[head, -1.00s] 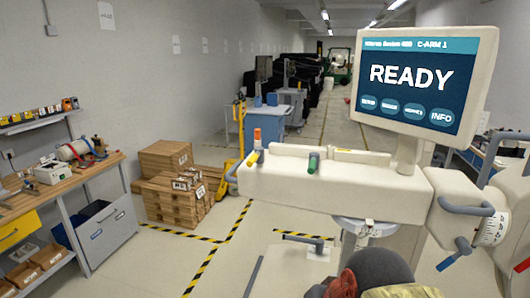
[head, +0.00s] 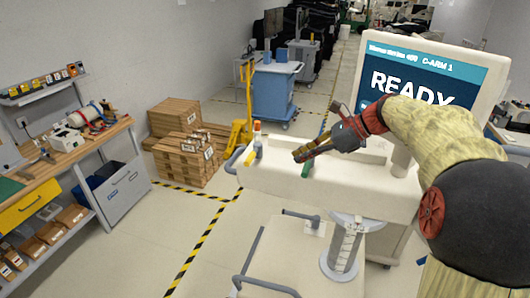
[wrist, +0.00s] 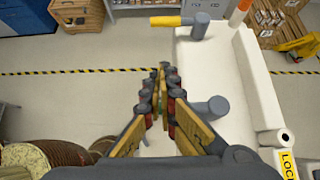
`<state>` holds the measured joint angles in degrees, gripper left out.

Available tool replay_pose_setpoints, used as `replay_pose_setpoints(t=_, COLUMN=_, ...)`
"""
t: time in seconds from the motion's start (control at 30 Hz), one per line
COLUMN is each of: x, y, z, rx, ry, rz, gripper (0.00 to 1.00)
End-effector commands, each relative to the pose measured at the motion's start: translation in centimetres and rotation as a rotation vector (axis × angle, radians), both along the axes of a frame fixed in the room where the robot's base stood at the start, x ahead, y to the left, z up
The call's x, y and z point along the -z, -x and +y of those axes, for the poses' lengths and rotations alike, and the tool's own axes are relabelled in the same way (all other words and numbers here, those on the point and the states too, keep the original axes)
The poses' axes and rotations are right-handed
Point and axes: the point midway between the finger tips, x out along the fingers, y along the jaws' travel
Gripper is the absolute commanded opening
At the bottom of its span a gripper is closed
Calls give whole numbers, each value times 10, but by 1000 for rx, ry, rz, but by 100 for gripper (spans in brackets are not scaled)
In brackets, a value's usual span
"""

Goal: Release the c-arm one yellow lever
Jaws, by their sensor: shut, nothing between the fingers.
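The C-arm 1 unit (head: 335,183) is a cream machine whose screen (head: 405,85) reads READY, partly covered by my arm. Its yellow lever shows clearly in the wrist view (wrist: 166,21), sticking out left from a grey hub (wrist: 200,24) at the machine's upper left corner. My gripper (head: 297,155) is shut and empty, above the machine's near side. In the wrist view its fingertips (wrist: 163,68) are together, below and apart from the yellow lever. A green lever (head: 307,168) on a second grey hub (wrist: 212,107) is beside the fingers and mostly hidden by them in the wrist view.
An orange-and-white post (head: 257,132) stands beside the yellow lever's hub. Grey handles (head: 268,285) stick out low at the machine's front. A workbench (head: 75,155) is at left, with wooden pallets (head: 185,155) behind. Striped floor tape (head: 205,238) crosses the open floor between.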

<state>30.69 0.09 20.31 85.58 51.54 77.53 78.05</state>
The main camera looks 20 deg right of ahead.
Motion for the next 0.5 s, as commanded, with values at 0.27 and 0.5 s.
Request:
replay_pose_setpoints(t=0.27, x=-2, y=-4, z=-4, rx=18, ry=-23, rz=11, gripper=0)
replay_pose_setpoints(t=0.5, x=1, y=-5, z=-1, rx=17, ry=-22, rz=11, gripper=0)
